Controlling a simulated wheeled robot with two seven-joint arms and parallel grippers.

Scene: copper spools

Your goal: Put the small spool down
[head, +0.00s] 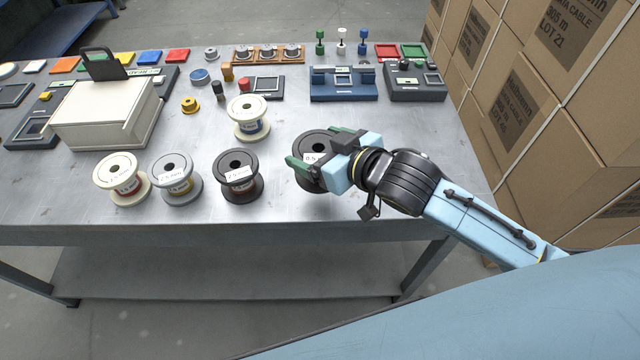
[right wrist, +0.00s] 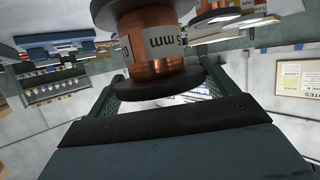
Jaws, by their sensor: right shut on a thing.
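The held spool is a black-flanged spool (head: 309,173) with a white label, near the front of the table at the right. In the right wrist view this spool (right wrist: 152,42) shows copper wire and a label with "mm" on it. My right gripper (head: 319,149) has its green fingers on either side of the spool and is shut on it. The spool looks upright; I cannot tell whether its base touches the table. My left gripper is not in view.
The grey table (head: 285,215) has bare metal around the held spool. To its left stand a dark spool (head: 238,163), a grey spool (head: 177,165) and a cream spool (head: 121,172). Another cream spool (head: 248,108) stands behind.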

